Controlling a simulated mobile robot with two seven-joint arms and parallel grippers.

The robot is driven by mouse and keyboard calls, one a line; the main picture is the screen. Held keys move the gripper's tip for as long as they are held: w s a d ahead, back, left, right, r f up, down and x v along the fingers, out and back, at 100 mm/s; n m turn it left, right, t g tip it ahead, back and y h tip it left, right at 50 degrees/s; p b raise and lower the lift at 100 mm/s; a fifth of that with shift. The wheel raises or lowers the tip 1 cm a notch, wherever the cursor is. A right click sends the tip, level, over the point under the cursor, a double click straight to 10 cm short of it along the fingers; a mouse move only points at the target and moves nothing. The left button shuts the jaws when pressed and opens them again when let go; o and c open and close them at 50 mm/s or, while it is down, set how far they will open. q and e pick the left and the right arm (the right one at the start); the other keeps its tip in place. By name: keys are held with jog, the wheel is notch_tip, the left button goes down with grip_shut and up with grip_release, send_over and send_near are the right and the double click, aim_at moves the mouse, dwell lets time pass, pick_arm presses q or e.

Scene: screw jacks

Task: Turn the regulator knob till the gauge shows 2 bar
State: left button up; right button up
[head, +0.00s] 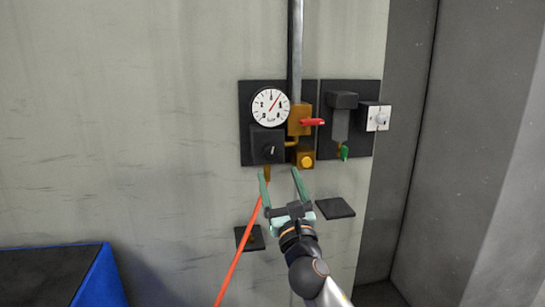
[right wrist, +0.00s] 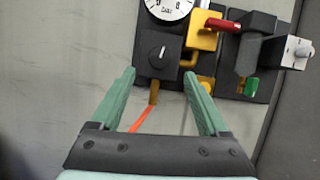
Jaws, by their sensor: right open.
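The round white gauge (head: 270,106) is on a dark wall panel, its red needle pointing up and to the right; the figures are too small to read surely. Its lower part shows at the top of the right wrist view (right wrist: 168,8). The black regulator knob (head: 269,151) with a pale mark sits on a dark block below the gauge; it also shows in the right wrist view (right wrist: 157,53). My right gripper (head: 279,173) is open and empty, below the knob and apart from it. Its green fingers point up at the panel. My left gripper is not in view.
Right of the knob are a brass valve with a red handle (head: 312,122), a yellow button (head: 307,161), a green lever (head: 344,153) and a white switch box (head: 378,117). A red hose (head: 239,249) hangs below. A blue-sided bin (head: 92,280) stands lower left.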

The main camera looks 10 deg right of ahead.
aim_at(272, 156)
jog(key=x, duration=0.7)
jog(key=shift+w, duration=0.25)
grip_shut()
dwell(0.4)
